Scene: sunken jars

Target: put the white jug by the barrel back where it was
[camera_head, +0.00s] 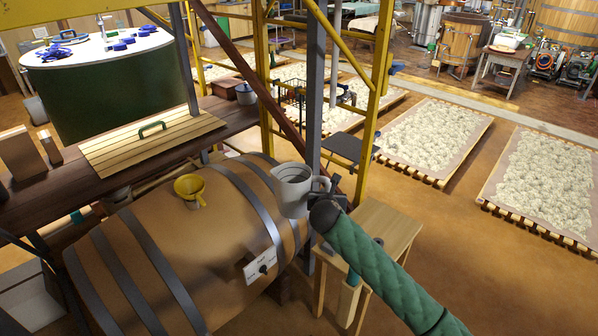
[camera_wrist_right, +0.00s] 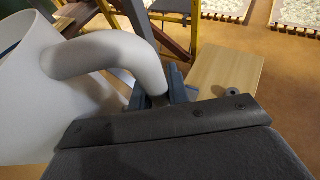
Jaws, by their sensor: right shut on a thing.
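The white jug (camera_head: 291,188) is in the air beside the right end of the wooden barrel (camera_head: 190,235) in the head view. My right gripper (camera_head: 328,200) is shut on the jug's handle. In the right wrist view the jug's body (camera_wrist_right: 25,90) fills the left side, and its curved handle runs into my right gripper (camera_wrist_right: 158,95). The jug looks about upright. My left gripper is not in the head view.
A yellow funnel (camera_head: 189,188) sits on the barrel. Yellow frame posts (camera_head: 376,100) rise behind the jug.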

